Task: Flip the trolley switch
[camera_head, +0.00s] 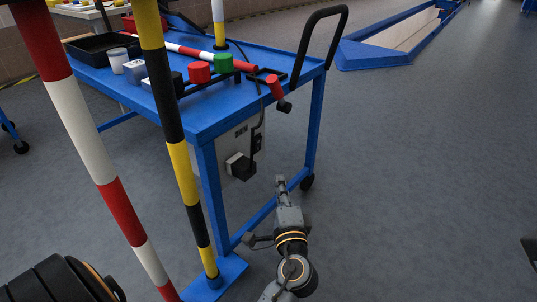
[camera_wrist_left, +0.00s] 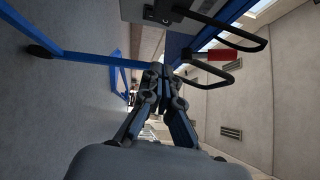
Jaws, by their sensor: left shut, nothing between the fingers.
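The blue trolley (camera_head: 205,125) stands left of centre in the head view. A grey control box (camera_head: 222,150) hangs under its near end, with a small dark switch-like part (camera_head: 257,142) and a black plug-like block (camera_head: 240,166) on it. Which part is the switch is too small to tell. The box also shows at the top of the left wrist view (camera_wrist_left: 131,11). My left gripper (camera_head: 281,182) is shut and empty, below and right of the box and apart from it. Its closed fingers also show in the left wrist view (camera_wrist_left: 161,72). My right gripper is out of view.
A red-handled lever (camera_head: 274,87) hangs off the trolley's end, near a black push handle (camera_head: 322,30). Red-white (camera_head: 85,125) and yellow-black (camera_head: 178,150) poles stand in front at left.

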